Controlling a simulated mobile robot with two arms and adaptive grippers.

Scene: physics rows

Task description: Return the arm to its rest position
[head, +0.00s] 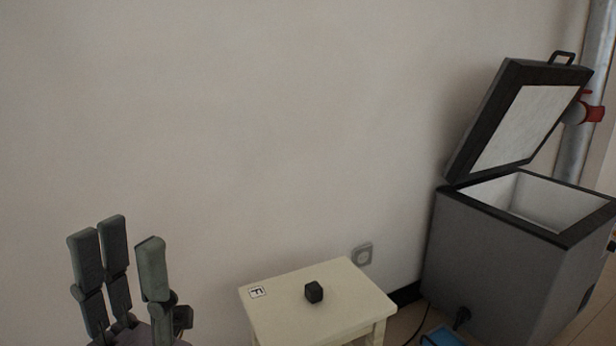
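My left gripper (128,262) is at the lower left of the head view, fingers pointing up. Its fingers are spread apart with an empty gap between them, and it holds nothing. It is left of a small cream table and apart from it. My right gripper is not in the head view.
The cream table (285,290) carries a small black cube (314,292) and a white marker card (257,292). A grey chest cooler (490,262) with its lid (520,115) raised stands at right. A blue object (442,337) lies on the floor. A plain wall is behind.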

